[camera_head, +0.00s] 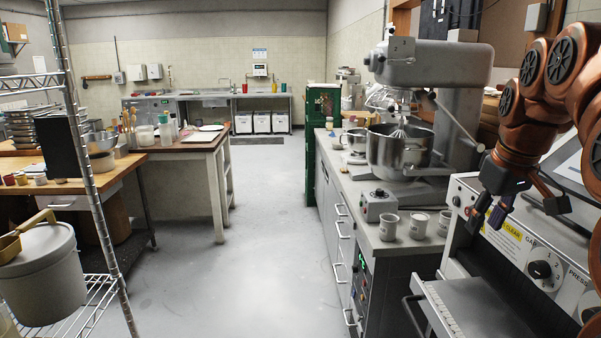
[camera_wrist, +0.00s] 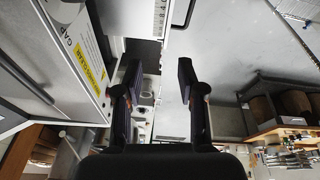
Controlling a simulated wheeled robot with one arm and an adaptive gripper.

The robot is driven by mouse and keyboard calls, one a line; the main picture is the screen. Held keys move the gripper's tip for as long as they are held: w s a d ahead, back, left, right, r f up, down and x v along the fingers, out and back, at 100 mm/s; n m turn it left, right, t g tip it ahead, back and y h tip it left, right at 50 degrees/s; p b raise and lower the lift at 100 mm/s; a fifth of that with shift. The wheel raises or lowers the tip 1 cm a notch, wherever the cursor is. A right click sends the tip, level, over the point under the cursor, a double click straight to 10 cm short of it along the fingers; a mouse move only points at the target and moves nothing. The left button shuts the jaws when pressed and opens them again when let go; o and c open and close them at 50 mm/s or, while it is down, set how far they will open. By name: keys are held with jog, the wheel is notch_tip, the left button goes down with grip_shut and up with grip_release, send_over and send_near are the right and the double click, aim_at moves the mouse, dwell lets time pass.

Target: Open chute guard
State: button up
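A pale machine (camera_head: 520,245) with a "GAP" dial (camera_head: 541,270) and a yellow label stands at the right edge. A grey metal panel (camera_head: 480,308) with a dark bar handle (camera_head: 412,312) projects from its lower front. It may be the chute guard, but I cannot tell for sure. My gripper (camera_head: 487,215) hangs in front of the machine's face, above the panel. In the wrist view my gripper (camera_wrist: 160,80) has its fingers apart with nothing between them. The machine's labelled face (camera_wrist: 85,55) lies to their left there. My arm hides part of the machine's upper side.
A wire rack (camera_head: 85,180) with a lidded bucket (camera_head: 42,275) stands at the left. The floor (camera_head: 240,270) between them is clear.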

jog(key=s+a+f+g, duration=0.1)
jog(key=s+a+f, duration=0.4)
jog(key=a, duration=0.4)
jog(key=s+a+f+g, duration=0.1)
jog(key=s+a+f, duration=0.2)
jog(key=s+f, duration=0.3)
jog(key=s+a+f+m+g, duration=0.1)
jog(key=s+a+f, duration=0.2)
jog(key=s+f, duration=0.4)
jog(key=s+a+f+g, duration=0.1)
jog(key=s+a+f, duration=0.3)
jog(key=s+f, duration=0.2)
jog(key=shift+s+f+g, duration=0.4)
jog(key=shift+s, duration=0.5)
